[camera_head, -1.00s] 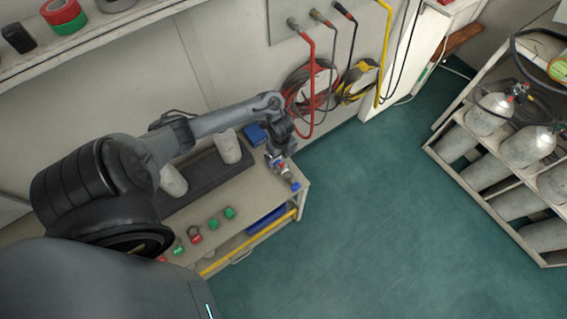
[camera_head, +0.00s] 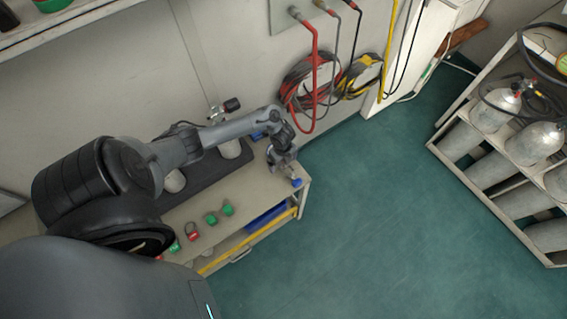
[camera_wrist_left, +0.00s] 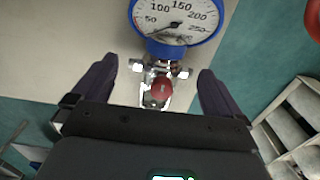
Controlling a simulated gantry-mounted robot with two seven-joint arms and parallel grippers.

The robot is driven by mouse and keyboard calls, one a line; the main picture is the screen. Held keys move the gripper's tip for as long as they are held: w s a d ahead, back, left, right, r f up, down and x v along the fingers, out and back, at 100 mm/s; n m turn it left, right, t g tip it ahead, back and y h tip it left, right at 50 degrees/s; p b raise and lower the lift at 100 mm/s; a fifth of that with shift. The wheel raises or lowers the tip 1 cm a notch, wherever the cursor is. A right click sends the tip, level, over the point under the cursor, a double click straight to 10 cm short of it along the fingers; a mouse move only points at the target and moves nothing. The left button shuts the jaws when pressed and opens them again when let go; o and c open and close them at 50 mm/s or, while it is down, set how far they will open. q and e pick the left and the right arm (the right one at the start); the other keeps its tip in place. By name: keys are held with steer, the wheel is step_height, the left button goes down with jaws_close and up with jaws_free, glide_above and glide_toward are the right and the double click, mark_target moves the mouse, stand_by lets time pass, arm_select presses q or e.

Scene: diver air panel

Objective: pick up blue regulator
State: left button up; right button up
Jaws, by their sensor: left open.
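The blue regulator (camera_head: 297,182) lies at the right end of the workbench. In the left wrist view it shows as a white dial gauge with a blue rim (camera_wrist_left: 190,47), a metal body and a red knob (camera_wrist_left: 162,89). My left gripper (camera_head: 287,167) is over it in the head view and hides most of it. In the left wrist view the dark fingers of my left gripper (camera_wrist_left: 158,68) are open, one on each side of the metal body, with a gap visible on both sides. My right gripper is not in view.
Red and green fittings (camera_head: 227,208) sit on the bench (camera_head: 262,185) left of the regulator. Grey cylinders stand behind my arm; a valve with a black knob (camera_head: 232,104) shows there. Hoses (camera_head: 311,85) hang on the wall. A cylinder rack (camera_head: 470,190) stands right, beyond open floor.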

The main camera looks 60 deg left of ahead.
arm_select(q)
steer(key=c, duration=1.5)
steer(key=shift+r, duration=0.1)
steer(key=shift+w+r+p, duration=0.1)
steer(key=shift+r+p, duration=0.35)
steer(key=shift+r, duration=0.35)
step_height(320, 180, up, 3)
steer(key=shift+f+p, duration=0.15)
steer(key=shift+p, duration=0.45)
steer(key=w+d+r, duration=0.2)
steer(key=w+d+r+p, duration=0.1)
steer(key=w+d+r, duration=0.1)
steer(key=w+d, duration=0.1)
steer(key=w+d+r, duration=0.2)
steer(key=w+d, duration=0.1)
steer(key=shift+w+r, duration=0.2)
steer(key=shift+r, duration=0.05)
